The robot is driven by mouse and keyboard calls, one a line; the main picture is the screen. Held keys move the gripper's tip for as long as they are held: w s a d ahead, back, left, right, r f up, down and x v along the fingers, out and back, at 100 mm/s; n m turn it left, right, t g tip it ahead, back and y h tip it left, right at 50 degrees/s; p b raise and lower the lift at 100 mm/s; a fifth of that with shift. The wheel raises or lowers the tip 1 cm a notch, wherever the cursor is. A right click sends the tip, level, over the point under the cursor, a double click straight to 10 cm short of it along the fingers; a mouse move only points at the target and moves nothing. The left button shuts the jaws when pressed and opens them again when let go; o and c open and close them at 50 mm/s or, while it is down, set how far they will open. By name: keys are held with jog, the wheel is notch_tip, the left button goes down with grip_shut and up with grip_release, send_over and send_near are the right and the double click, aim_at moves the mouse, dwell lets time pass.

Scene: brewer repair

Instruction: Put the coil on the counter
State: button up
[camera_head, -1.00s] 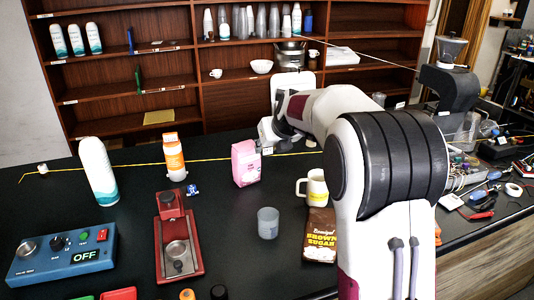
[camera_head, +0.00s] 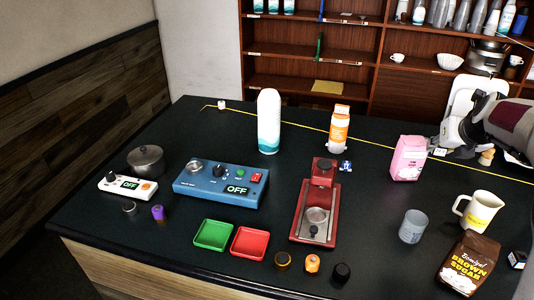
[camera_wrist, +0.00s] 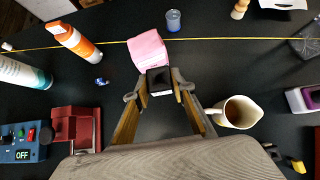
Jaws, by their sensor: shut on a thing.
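A small black block with pale edges (camera_wrist: 159,80), which looks like the coil, is between my fingertips. My gripper (camera_wrist: 158,90) is shut on it, just in front of the pink bag (camera_wrist: 148,50) in the wrist view. In the head view my gripper (camera_head: 440,151) is at the right edge, just right of the pink bag (camera_head: 408,159); the block is hard to make out there. The black counter (camera_head: 130,235) lies below. I cannot tell whether the block touches it.
A white mug (camera_head: 478,211), grey cup (camera_head: 412,226) and brown sugar bag (camera_head: 468,262) stand at the right. An orange-white bottle (camera_head: 338,130), red machine (camera_head: 318,205) and blue control box (camera_head: 221,186) stand left of the pink bag.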

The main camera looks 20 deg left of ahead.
notch_tip(320, 180, up, 4)
jog(key=shift+r, duration=0.2)
jog(key=shift+a+r, duration=0.15)
jog(key=shift+a, duration=0.15)
jog(key=s+a+n+g+y, duration=0.2)
jog(key=s+a+n+y, duration=0.15)
jog(key=a, duration=0.95)
jog(key=s+a+n+g+y, duration=0.2)
jog(key=s+a+n, duration=0.3)
jog(key=a, duration=0.8)
jog(key=s+a+n+g+y, duration=0.25)
jog(key=s+a+n, duration=0.25)
jog(key=a, duration=0.8)
notch_tip(320, 180, down, 13)
jog(key=shift+r+t, duration=0.15)
jog(key=shift+t, duration=0.3)
jog(key=shift+w+d, duration=0.1)
jog(key=shift+f, duration=3.15)
